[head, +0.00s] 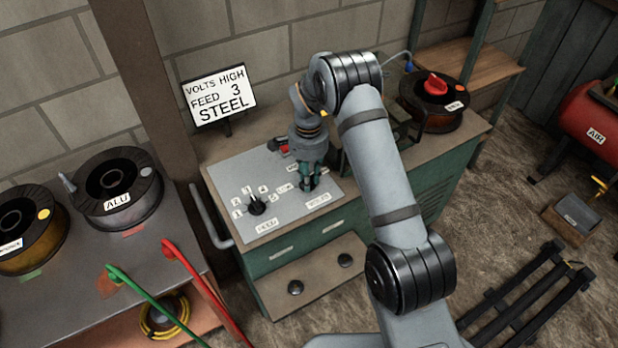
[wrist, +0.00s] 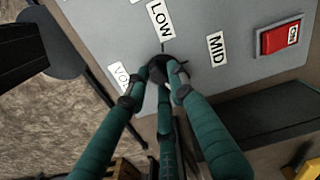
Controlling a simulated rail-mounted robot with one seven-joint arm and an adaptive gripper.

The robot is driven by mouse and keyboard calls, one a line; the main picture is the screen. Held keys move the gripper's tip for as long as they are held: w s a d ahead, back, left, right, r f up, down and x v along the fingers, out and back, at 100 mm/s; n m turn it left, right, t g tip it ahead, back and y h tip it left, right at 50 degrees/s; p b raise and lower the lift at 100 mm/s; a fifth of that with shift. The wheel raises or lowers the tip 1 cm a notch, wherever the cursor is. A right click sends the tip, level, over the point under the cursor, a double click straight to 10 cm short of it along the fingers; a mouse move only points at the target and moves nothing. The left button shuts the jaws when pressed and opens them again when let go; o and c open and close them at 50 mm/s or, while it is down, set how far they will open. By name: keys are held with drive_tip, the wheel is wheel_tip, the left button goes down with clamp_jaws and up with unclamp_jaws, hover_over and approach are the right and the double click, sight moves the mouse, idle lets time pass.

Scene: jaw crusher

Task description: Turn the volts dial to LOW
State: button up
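The volts dial (wrist: 161,68) is a black knob on the grey panel (head: 268,172). In the wrist view the LOW label (wrist: 160,20) is just above it and the MID label (wrist: 216,48) is to its right. A thin dark line runs from the knob toward LOW, but the fingers cover much of the knob, so its exact setting is hard to tell. My gripper (wrist: 163,75) has its teal fingers closed around the knob. In the head view my gripper (head: 310,178) is down at the panel and largely hides the dial.
A black feed dial (head: 257,206) with numbered labels is left of my gripper. A red switch (wrist: 281,39) is right of MID. A sign (head: 220,95) behind reads VOLTS HIGH, FEED 3, STEEL. An ALU spool (head: 118,190) stands left; a spool with a red knob (head: 436,86) stands right.

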clamp_jaws()
drive_tip(key=shift+s, duration=0.1)
